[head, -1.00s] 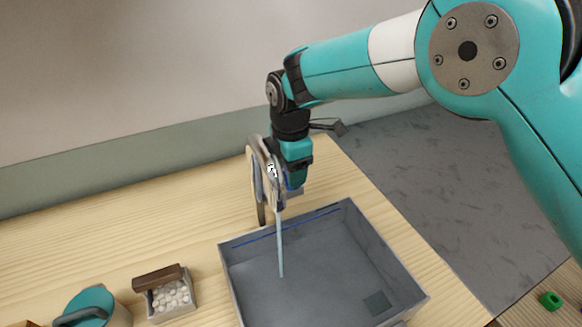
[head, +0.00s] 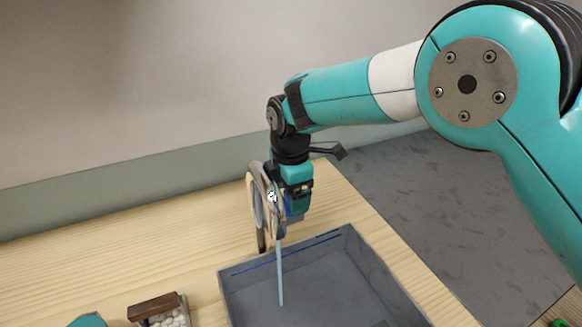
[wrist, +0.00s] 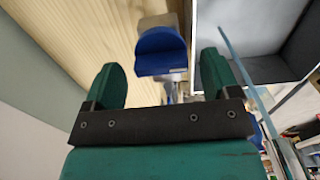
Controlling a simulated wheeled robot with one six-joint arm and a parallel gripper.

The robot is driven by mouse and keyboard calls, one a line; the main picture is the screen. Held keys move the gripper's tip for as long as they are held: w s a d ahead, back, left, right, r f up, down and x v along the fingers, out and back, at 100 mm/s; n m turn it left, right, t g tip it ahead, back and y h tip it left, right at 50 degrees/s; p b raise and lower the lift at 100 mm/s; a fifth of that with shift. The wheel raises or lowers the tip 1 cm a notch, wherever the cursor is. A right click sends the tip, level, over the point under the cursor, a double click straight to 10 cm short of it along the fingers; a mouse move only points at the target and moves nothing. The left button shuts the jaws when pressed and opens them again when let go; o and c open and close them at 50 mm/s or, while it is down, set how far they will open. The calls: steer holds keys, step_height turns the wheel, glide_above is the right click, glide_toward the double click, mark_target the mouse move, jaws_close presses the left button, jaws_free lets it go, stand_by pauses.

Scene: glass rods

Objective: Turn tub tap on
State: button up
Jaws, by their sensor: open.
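The metallic tap (head: 262,205) stands at the back edge of the grey tub (head: 228,295). A thin pale-blue column (head: 280,275), which looks like water, runs from its spout down into the tub. It also shows in the wrist view (wrist: 236,62). My gripper (head: 297,212) points down right beside the tap, partly overlapping it. In the wrist view, my gripper (wrist: 160,72) is open, with the blue tap lever (wrist: 160,50) between and just beyond its fingers. Neither finger visibly touches the lever. The tap's base is partly hidden.
A small box of white pebbles with a brown block (head: 155,306) on it sits left of the tub. A teal-lidded pot (head: 88,320) is cut off at the lower left. The wooden counter (head: 100,265) left of the tap is clear. The wall runs behind.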

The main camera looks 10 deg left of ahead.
step_height(320, 180, up, 17)
steer(key=b, duration=0.2)
steer(key=shift+d, duration=0.1)
steer(key=s+d+r+m, duration=0.2)
steer(key=d+m, duration=0.3)
steer(key=d, duration=0.5)
steer(key=s+d+f+m+y, duration=0.2)
steer(key=s+d+f+m, duration=0.1)
steer(key=s+d+m, duration=0.3)
steer(key=s+d+f+m+y, duration=0.2)
steer(key=s+d+m, duration=0.5)
steer(key=s, duration=0.8)
steer(key=d+f, duration=0.1)
steer(key=d, duration=0.2)
steer(key=shift+s+m, duration=0.25)
steer(key=shift+m, duration=0.05)
